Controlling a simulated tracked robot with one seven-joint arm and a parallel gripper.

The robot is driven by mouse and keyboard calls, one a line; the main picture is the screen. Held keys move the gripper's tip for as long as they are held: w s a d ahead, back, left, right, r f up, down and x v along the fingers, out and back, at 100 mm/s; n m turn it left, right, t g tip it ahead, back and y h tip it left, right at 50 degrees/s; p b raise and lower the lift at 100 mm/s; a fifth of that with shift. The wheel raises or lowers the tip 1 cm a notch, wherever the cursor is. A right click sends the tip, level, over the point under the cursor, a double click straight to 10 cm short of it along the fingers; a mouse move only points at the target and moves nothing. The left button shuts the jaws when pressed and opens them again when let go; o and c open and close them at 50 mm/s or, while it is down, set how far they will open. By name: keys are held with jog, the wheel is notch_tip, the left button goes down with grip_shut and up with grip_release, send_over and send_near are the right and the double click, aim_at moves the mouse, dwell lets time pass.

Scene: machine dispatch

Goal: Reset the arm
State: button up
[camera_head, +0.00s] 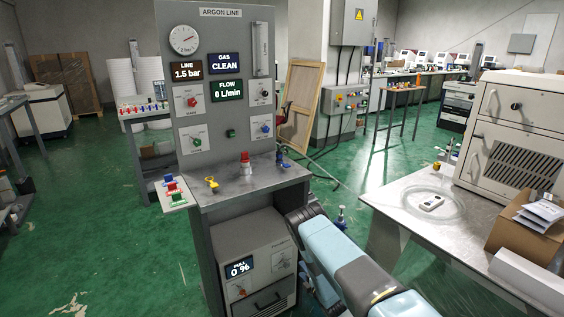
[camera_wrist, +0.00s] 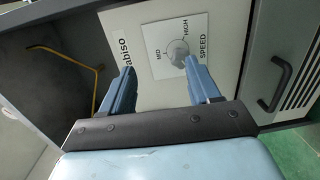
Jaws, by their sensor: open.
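My arm (camera_head: 350,262), light blue with dark joints, reaches from the bottom right to the front of the argon stand in the head view. My gripper (camera_wrist: 160,72) shows in the wrist view with two blue fingers apart and nothing between them. Beyond the fingers is a pale panel with a grey SPEED knob (camera_wrist: 179,52) marked MID and HIGH. The knob appears between the fingertips in the picture; I cannot tell how far away it is. In the head view, the fingers cannot be made out clearly.
The argon panel (camera_head: 216,110) stands above a grey bench with a pump box (camera_head: 262,250) reading 0 % below. A black handle (camera_wrist: 280,85) is right of the knob. A table (camera_head: 400,195) with a cabinet (camera_head: 510,130) stands at right. Green floor lies open at left.

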jog(key=w+d+r+m+h, duration=0.15)
jog(key=w+r, duration=0.25)
jog(key=r, duration=0.4)
jog(key=w+d+r+m+h, duration=0.1)
jog(key=w+r+m+h, duration=0.2)
jog(key=r, duration=0.5)
jog(key=w+d+r+m+h, duration=0.1)
jog(key=w+r+m, duration=0.3)
jog(key=r, duration=0.5)
jog(key=s+d+r+m+g+h, duration=0.1)
jog(key=s+d+r+m+g, duration=0.15)
jog(key=r, duration=0.95)
jog(key=s+d+r+m+g+h, duration=0.1)
jog(key=s+d+r+m, duration=0.2)
jog(key=r, duration=0.9)
jog(key=s+d+r+m+g, duration=0.2)
jog(key=s+r+m, duration=0.1)
jog(key=s+r, duration=0.75)
jog(key=s+d+r+m+g, duration=0.1)
jog(key=s+d+r+m, duration=0.1)
jog(key=s+r, duration=0.8)
jog(key=s+m+g, duration=0.3)
jog(key=s+m, duration=0.1)
jog(key=s, duration=2.6)
jog(key=shift+s+f+m+h, duration=0.3)
jog(key=shift+s+h, duration=0.05)
